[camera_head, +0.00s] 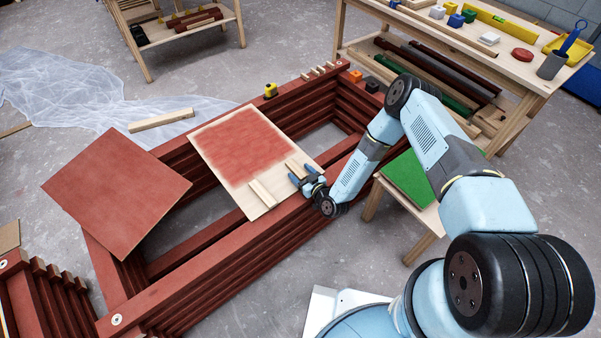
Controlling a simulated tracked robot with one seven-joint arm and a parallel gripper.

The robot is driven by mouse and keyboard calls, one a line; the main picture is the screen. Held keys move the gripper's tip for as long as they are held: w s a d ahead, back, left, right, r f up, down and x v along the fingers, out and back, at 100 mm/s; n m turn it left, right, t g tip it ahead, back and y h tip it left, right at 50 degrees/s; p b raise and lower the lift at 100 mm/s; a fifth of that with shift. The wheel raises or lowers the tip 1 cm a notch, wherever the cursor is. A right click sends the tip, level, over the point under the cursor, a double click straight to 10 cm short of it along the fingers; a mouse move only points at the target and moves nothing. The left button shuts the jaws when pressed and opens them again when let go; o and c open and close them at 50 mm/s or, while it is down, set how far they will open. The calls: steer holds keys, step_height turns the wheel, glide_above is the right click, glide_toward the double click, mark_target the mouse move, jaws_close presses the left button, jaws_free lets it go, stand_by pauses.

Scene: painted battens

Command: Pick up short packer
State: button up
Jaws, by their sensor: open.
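Two pale wooden pieces lie on the red-painted board with bare edges (245,148), near its front right corner. The shorter-looking one, likely the short packer (294,167), is right at my gripper (300,175). The other, a longer pale packer (263,193), lies to its left, apart from the gripper. My gripper is open, low over the board, with its blue-tipped fingers at the near end of the short packer. I cannot tell whether the fingers touch it.
The board rests across a stack of dark red battens (215,257). A second red panel (117,193) lies to the left. A yellow tape measure (270,90) and several small pale blocks (318,71) sit on the far battens.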

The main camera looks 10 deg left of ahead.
steer(key=shift+f, duration=0.1)
steer(key=shift+c, duration=0.3)
steer(key=shift+s+d+f, duration=0.1)
steer(key=c, duration=1)
